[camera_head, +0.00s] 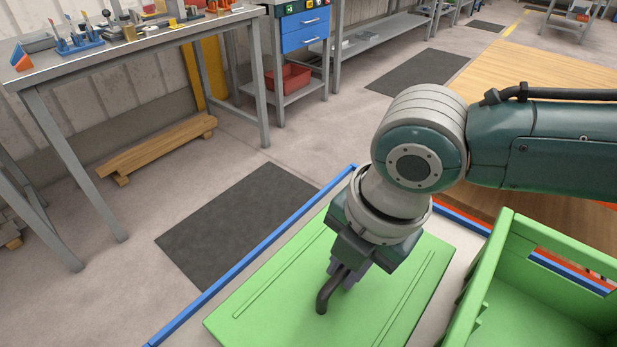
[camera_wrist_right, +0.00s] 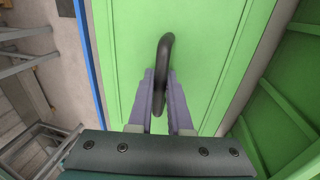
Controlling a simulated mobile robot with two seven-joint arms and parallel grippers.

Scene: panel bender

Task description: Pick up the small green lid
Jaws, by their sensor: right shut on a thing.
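The small green lid (camera_head: 263,318) is a flat green panel with raised ribs and a black bar handle (camera_head: 325,295). My right gripper (camera_head: 342,280) is over the lid, shut on the handle. In the right wrist view the two fingers of the gripper (camera_wrist_right: 160,105) close on either side of the black handle (camera_wrist_right: 165,52), with the green lid (camera_wrist_right: 200,50) beneath. I cannot tell whether the lid rests on something or hangs free. My left gripper is not in view.
An open green crate (camera_head: 485,265) stands right of the lid, with a narrow gap between. A blue edge strip (camera_head: 250,255) runs along the lid's left. A workbench (camera_head: 130,50) with tools stands back left. A dark mat (camera_head: 235,220) lies on clear floor.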

